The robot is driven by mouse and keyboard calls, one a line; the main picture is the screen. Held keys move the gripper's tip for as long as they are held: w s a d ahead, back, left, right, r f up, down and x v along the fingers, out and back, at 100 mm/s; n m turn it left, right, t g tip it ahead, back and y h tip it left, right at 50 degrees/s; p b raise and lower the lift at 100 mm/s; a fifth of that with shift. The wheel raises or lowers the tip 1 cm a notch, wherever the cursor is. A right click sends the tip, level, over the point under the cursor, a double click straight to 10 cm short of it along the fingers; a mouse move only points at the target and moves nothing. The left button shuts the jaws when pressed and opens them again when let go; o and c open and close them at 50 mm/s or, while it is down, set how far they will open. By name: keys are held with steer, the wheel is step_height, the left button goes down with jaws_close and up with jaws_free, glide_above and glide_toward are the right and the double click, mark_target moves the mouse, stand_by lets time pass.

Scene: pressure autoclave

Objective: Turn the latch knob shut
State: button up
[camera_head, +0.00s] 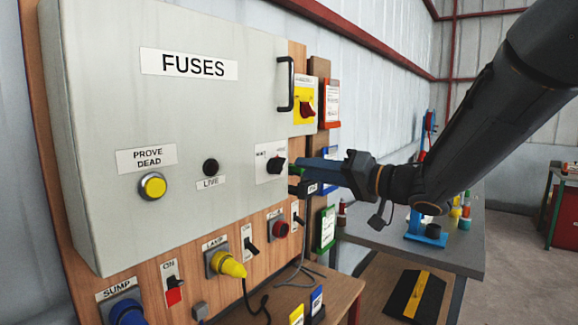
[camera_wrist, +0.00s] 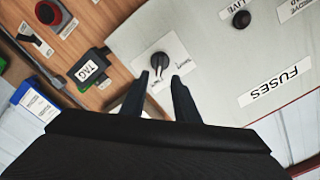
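The latch knob (camera_head: 276,165) is a round black knob with a pale pointer mark. It sits on a white plate with small labels, at the right side of the grey FUSES door (camera_head: 215,120). In the wrist view the knob (camera_wrist: 159,62) is just beyond my fingertips, roughly centred between them. My gripper (camera_head: 301,168) comes in from the right in the head view, close to the knob. In the wrist view its two dark fingers (camera_wrist: 159,77) are apart, with nothing held between them. I cannot tell whether a fingertip touches the knob.
A black door handle (camera_head: 285,84) and a yellow-red switch (camera_head: 305,106) are above right. A black TAG box (camera_wrist: 90,68) is near the gripper. Below are a yellow plug (camera_head: 230,265), switches and a cable. A grey workbench (camera_head: 455,250) stands behind the arm.

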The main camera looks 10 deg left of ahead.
mark_target(284, 165)
steer(key=p+x, duration=0.1)
steer(key=x, duration=0.5)
steer(key=shift+w+a+p, duration=0.2)
steer(key=shift+a+p, duration=0.1)
steer(key=shift+c, duration=0.4)
jaws_close()
